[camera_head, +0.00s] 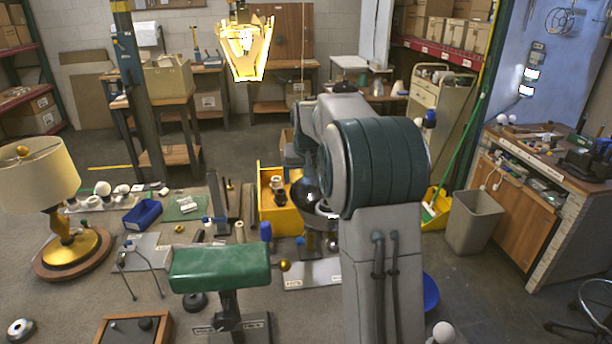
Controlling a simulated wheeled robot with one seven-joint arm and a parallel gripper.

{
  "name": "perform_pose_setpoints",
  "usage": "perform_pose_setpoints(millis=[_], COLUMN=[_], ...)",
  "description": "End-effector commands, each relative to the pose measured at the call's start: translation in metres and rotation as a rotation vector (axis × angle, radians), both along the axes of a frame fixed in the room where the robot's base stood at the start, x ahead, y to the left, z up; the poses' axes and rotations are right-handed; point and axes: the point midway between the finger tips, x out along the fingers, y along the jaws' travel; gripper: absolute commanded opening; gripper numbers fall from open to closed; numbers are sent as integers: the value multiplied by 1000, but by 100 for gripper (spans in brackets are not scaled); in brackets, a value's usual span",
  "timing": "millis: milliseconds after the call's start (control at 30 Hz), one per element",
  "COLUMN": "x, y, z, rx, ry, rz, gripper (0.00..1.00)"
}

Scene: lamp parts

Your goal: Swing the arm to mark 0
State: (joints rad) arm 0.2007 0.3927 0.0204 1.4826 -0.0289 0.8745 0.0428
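A pale base plate (312,276) with small labels lies on the floor, left of my arm. A rod with a gold ball (284,266) and a blue-capped post (265,232) stand at its left side. I cannot tell for sure whether this is the swinging arm of the task, and no mark 0 can be read at this size. My arm reaches forward and down, and its dark wrist (312,190) hangs over the back of this plate. My gripper's fingers are mostly hidden behind my arm, so their opening and any contact do not show.
A green padded stand (220,266) stands in front left. A yellow bin (278,206) is behind the plate. A table lamp (62,215) stands at left, and a lit hanging lamp (244,45) is above. A grey waste bin (474,222) and workbench (540,185) are at right.

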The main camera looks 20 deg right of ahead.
Motion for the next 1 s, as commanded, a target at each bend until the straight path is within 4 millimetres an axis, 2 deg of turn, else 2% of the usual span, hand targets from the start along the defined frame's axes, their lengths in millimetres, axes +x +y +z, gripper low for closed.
perform_pose_setpoints(millis=[100, 133, 200, 467, 633, 767, 1000], x=[0, 0, 0, 0, -4, -12, -33], y=[0, 0, 0, 0, 1, 3, 8], z=[1, 1, 1, 1, 10, 32, 84], rx=[6, 6, 5, 5, 3, 3, 4], ry=[-4, -4, -4, -2, -4, -7, -7], rz=[-8, -8, -7, -4, -4, -3, -4], gripper=[36, 80, 99, 99, 99, 99, 99])
